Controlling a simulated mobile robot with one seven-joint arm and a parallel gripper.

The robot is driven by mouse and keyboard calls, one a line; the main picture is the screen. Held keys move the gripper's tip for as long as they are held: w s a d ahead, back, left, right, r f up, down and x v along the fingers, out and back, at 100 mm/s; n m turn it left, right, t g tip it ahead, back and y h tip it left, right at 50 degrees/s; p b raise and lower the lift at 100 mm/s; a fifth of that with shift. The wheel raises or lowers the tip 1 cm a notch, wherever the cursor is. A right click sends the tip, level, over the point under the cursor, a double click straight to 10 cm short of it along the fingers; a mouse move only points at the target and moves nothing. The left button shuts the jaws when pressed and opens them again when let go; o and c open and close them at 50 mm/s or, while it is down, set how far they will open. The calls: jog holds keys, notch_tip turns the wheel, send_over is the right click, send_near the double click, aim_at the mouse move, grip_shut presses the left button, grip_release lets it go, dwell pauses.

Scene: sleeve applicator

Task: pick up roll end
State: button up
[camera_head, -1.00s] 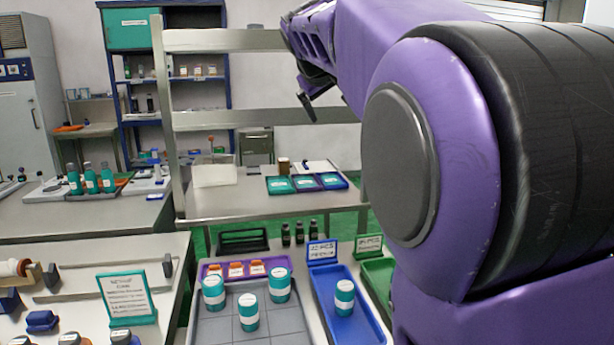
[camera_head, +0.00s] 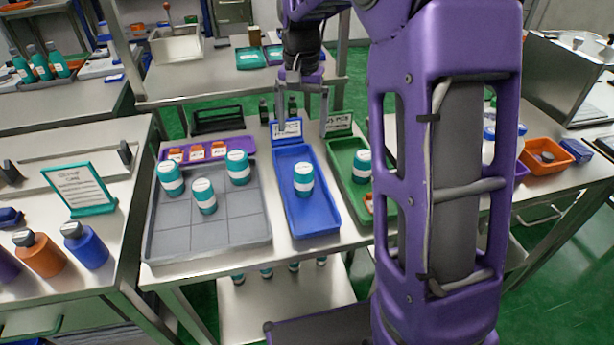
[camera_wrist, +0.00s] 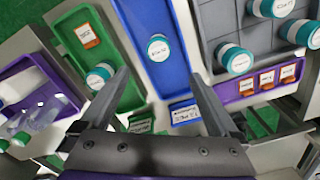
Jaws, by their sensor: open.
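I cannot make out a roll end in either view now. My gripper (camera_head: 302,122) is open and empty, pointing down above the back ends of the blue tray (camera_head: 323,222) and green tray (camera_head: 343,160). In the wrist view its two fingers (camera_wrist: 160,78) are spread wide apart. One teal jar with a white band (camera_head: 303,179) stands in the blue tray and shows beyond the fingertips in the wrist view (camera_wrist: 158,47). Another teal jar (camera_head: 362,165) stands in the green tray, partly hidden by my arm in the head view.
A grey tray (camera_head: 225,240) holds three teal jars. A purple tray (camera_head: 240,147) with orange items lies behind it. Sign stands (camera_head: 286,130) rise behind the trays. A teal sign (camera_head: 80,190) and bottles (camera_head: 86,245) stand on the left table. An orange bin (camera_head: 548,160) is at right.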

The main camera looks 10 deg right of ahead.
aim_at(304, 177)
notch_tip(304, 177, down, 16)
jog(key=shift+d+f+b, duration=0.1)
jog(key=shift+b, duration=0.75)
jog(key=shift+c, duration=0.3)
jog(key=c, duration=1.4)
